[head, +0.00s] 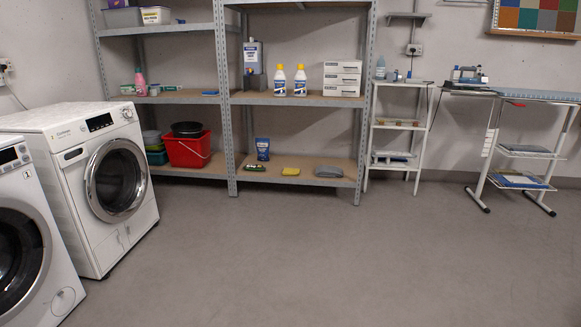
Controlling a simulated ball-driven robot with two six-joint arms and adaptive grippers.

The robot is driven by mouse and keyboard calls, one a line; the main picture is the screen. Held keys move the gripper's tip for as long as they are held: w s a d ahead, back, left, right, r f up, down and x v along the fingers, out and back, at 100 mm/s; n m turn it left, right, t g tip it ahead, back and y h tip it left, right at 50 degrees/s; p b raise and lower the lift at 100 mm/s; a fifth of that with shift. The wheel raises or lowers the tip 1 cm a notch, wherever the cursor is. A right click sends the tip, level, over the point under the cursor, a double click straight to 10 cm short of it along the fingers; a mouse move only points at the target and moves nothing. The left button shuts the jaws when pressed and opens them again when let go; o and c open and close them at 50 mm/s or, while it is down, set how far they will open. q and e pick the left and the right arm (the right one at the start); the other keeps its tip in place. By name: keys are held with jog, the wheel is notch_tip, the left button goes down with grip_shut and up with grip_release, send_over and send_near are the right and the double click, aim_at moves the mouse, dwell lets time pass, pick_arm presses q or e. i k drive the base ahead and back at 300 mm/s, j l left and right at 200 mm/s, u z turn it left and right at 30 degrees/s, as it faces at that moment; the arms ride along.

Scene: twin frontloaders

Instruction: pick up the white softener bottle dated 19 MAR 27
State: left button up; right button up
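Two white bottles with yellow caps and blue-and-yellow labels stand upright side by side on the middle shelf of the metal rack, a left one (280,81) and a right one (300,81). They look alike, with a small gap between them. Any date on them is too small to read, so I cannot tell which is dated 19 MAR 27. Neither of my grippers is in view.
A grey dispenser (253,66) and stacked white boxes (342,78) flank the bottles on the rack shelf (265,98). Two front-loading machines, a near one (58,302) and a far one (77,143), stand left. An ironing board (536,95) stands right. The floor (300,250) is clear.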

aim_at(300, 79)
jog(key=i+z, duration=0.2)
jog(key=i, duration=2.3)
jog(key=i+u, duration=0.1)
jog(key=i, duration=0.55)
jog(key=i+l, duration=0.15)
jog(key=i, duration=0.5)
jog(key=i+l+u, duration=0.15)
jog(key=i, duration=0.5)
jog(key=i+l+u, duration=0.1)
jog(key=i, duration=0.55)
